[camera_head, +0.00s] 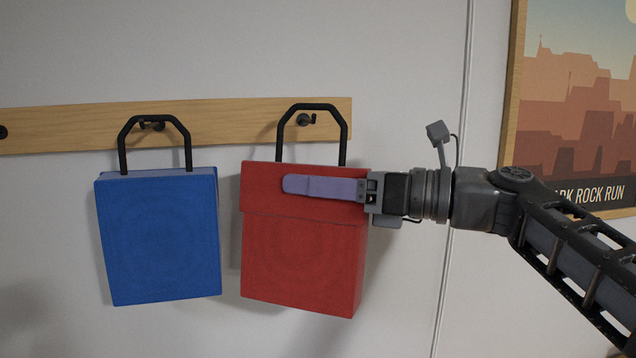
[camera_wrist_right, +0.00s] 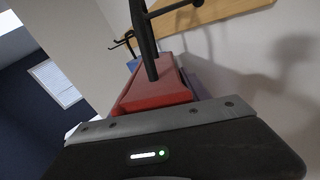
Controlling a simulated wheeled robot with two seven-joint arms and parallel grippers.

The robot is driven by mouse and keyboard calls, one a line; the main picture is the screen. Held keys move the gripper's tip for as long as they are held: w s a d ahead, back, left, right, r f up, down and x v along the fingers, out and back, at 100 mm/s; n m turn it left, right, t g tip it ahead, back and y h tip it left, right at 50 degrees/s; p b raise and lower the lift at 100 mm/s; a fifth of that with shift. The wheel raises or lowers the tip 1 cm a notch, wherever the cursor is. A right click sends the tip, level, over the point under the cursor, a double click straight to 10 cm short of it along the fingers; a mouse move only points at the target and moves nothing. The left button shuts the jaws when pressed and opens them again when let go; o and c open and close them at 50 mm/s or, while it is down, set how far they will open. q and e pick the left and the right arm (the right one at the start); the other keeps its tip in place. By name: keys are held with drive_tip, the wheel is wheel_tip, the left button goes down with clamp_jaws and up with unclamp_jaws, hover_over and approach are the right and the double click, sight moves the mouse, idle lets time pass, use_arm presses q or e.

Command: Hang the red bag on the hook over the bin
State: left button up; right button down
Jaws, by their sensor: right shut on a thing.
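The red bag (camera_head: 301,262) is upright in front of the wall in the head view, its black handle (camera_head: 312,106) arching up over a dark hook (camera_head: 307,119) on the wooden rail. Whether the handle rests on the hook or is just in front of it, I cannot tell. My right gripper (camera_head: 325,188) is shut on the red bag, a purple finger lying across its upper front. In the right wrist view the red bag's top (camera_wrist_right: 155,88) and handle (camera_wrist_right: 144,40) show beyond the gripper body. No bin is in view. My left gripper is not in view.
A blue bag (camera_head: 160,240) hangs to the left, its handle around another hook (camera_head: 153,125). The wooden rail (camera_head: 230,121) runs along the wall and ends just right of the red bag. A framed poster (camera_head: 570,110) is on the right. The wall below the bags is clear.

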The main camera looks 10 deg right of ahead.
drive_tip(key=shift+w+p, duration=0.35)
drive_tip(key=shift+w, duration=0.8)
drive_tip(key=shift+w+f, duration=0.45)
drive_tip(key=shift+w, duration=0.2)
drive_tip(key=shift+c, duration=2.2)
unclamp_jaws()
drive_tip(key=shift+f, duration=0.1)
